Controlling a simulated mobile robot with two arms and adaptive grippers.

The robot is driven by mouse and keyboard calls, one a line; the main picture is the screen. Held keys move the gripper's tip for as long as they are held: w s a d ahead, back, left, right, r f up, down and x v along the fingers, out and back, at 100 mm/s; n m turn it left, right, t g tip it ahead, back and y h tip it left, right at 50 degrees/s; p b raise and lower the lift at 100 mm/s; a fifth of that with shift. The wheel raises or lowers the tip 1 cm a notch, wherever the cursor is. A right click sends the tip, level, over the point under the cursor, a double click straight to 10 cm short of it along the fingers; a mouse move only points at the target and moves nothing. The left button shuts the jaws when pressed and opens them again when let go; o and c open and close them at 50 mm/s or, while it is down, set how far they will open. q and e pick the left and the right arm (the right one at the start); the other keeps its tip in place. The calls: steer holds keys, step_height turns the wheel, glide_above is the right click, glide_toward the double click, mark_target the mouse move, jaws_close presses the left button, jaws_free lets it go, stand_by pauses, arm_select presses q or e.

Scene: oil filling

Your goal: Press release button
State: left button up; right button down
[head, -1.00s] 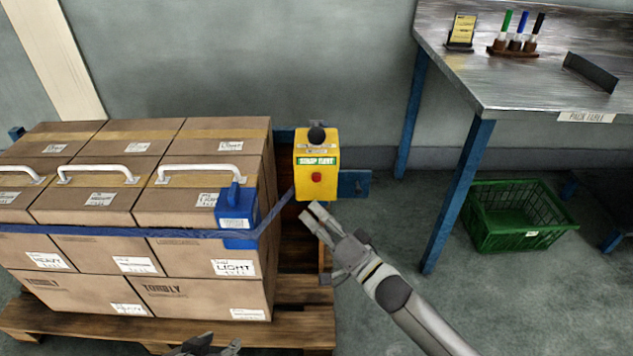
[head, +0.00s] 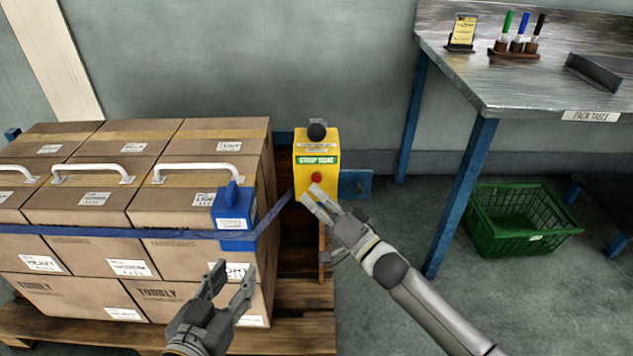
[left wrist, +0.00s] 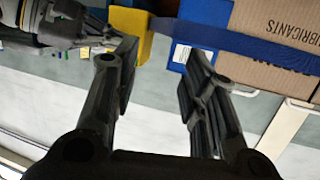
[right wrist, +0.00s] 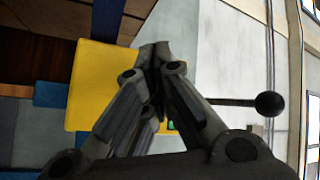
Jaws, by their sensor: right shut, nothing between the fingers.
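The yellow box (head: 316,165) stands upright beside the stacked cartons, with a red release button (head: 316,177) on its front and a black-knobbed lever (head: 316,132) on top. My right gripper (head: 315,194) is shut and empty, its tips just below the red button in the head view; I cannot tell whether they touch the box. In the right wrist view the shut fingers (right wrist: 155,50) lie over the yellow box (right wrist: 95,85) and hide the button. My left gripper (head: 234,275) is open and empty in front of the cartons, below the blue buckle (head: 233,208).
A blue strap (head: 110,233) runs around the cartons (head: 150,262) to the yellow box. They sit on a wooden pallet (head: 300,338). A steel pack table (head: 520,80) with blue legs stands at right, a green basket (head: 515,220) under it.

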arm_select(q)
steer(key=shift+w+d+r+t, duration=0.2)
steer(key=shift+r+t, duration=0.2)
steer(key=shift+r, duration=0.25)
arm_select(e)
steer(key=shift+w, duration=0.4)
stand_by(0.6)
arm_select(q)
steer(key=shift+a+f, duration=0.1)
steer(key=shift+f, duration=0.1)
arm_select(e)
steer(key=shift+w, duration=0.45)
